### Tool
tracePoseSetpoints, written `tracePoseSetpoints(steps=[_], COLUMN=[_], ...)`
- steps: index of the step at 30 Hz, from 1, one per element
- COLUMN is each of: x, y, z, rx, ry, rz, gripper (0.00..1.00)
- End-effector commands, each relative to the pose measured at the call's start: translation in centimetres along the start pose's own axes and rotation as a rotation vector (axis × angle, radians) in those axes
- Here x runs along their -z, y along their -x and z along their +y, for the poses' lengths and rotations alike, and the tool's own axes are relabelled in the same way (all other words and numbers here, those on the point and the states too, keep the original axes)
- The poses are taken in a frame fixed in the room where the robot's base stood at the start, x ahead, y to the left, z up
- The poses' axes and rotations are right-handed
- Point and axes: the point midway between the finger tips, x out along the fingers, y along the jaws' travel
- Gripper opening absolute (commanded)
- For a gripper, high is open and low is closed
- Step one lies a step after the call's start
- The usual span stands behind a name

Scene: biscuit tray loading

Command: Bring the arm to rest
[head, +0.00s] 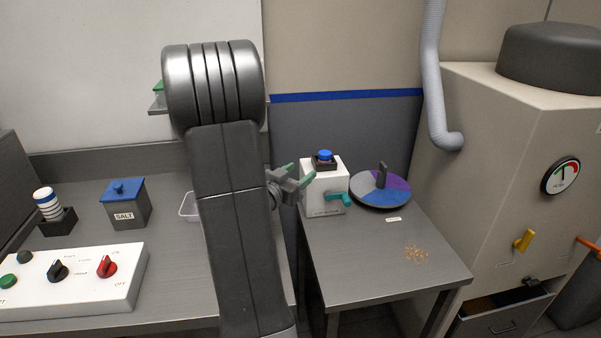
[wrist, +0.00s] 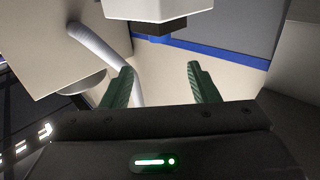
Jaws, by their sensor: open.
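My gripper (head: 296,179) is seen in the head view just right of my arm, raised near the white box with a blue button (head: 325,185). In the wrist view my gripper (wrist: 161,86) shows its two green fingers spread apart with nothing between them. A pale box with a dark part under it (wrist: 160,12) is beyond the fingers at the top of that view. My arm stands upright across the middle of the head view and hides part of the left counter.
A round coloured turntable (head: 380,189) and brown crumbs (head: 416,254) are on the right table (head: 370,270). A large machine (head: 480,150) with a gauge stands at right. On the left counter are a salt box (head: 125,204), a striped stack (head: 48,205) and a control panel (head: 75,280).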

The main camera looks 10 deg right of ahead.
Motion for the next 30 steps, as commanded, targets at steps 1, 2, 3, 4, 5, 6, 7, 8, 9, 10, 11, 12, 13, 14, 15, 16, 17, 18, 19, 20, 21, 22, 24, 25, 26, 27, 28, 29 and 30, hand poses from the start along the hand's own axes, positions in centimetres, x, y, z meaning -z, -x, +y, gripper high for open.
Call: tracePoseSetpoints(steps=[1, 2, 3, 4, 5, 6, 7, 8, 9, 10, 11, 12, 13, 14, 15, 16, 17, 18, 19, 20, 21, 22, 24, 25, 26, 27, 28, 29, 30], x=[0.0, 0.0, 0.0, 0.0, 0.0, 0.0, 0.0, 0.0, 0.0, 0.1, 0.1, 0.1, 0.1, 0.1, 0.1, 0.1, 0.1, 0.1, 0.1, 0.1, 0.1, 0.1, 0.1, 0.1, 0.1, -0.5, 0.2, 0.8, 1.4], y=[0.0, 0.0, 0.0, -0.1, -0.1, -0.3, -0.5, -0.7, -1.1, -1.5, -2.0, -2.6, -3.2, -3.8, -4.6, -5.2, -5.8, -6.6, -7.2, -7.8, -8.6, -9.2, -10.6, -11.2, -11.8, -12.4, -12.2, -12.2, -12.1], z=[0.0, 0.0, 0.0, 0.0, 0.0, 0.0, 0.0, 0.0, 0.0, 0.0, 0.0, 0.1, 0.0, 0.1, 0.1, 0.1, 0.1, 0.1, 0.0, 0.1, 0.1, 0.1, 0.1, 0.1, 0.1, 0.1, 0.0, 0.0, 0.0], rx=[0.0, 0.0, 0.0, 0.0, 0.0, -0.001, -0.001, -0.001, -0.001, -0.002, -0.002, -0.003, -0.003, -0.004, -0.003, -0.003, -0.004, -0.003, -0.003, -0.003, -0.003, -0.003, -0.002, -0.002, -0.003, -0.003, 0.0, 0.0, 0.0], ry=[0.0, 0.0, 0.0, 0.0, 0.0, 0.0, 0.0, 0.0, 0.0, -0.001, 0.0, 0.0, 0.0, 0.0, 0.001, 0.0, 0.001, 0.0, 0.0, 0.001, 0.0, 0.0, 0.001, 0.0, 0.0, 0.001, 0.0, -0.003, -0.005], rz=[0.0, 0.0, 0.0, 0.0, 0.0, 0.0, -0.001, -0.001, -0.001, -0.001, 0.0, 0.0, -0.001, -0.001, 0.0, 0.0, -0.001, -0.001, 0.0, -0.001, -0.001, -0.001, -0.001, 0.0, 0.0, -0.001, 0.0, 0.002, 0.003], gripper=[0.54, 0.54, 0.54, 0.54, 0.54, 0.54, 0.54, 0.54, 0.54, 0.54, 0.54, 0.54, 0.54, 0.54, 0.54, 0.54, 0.54, 0.54, 0.54, 0.54, 0.54, 0.54, 0.54, 0.54, 0.54, 0.54, 0.54, 0.54, 0.54])
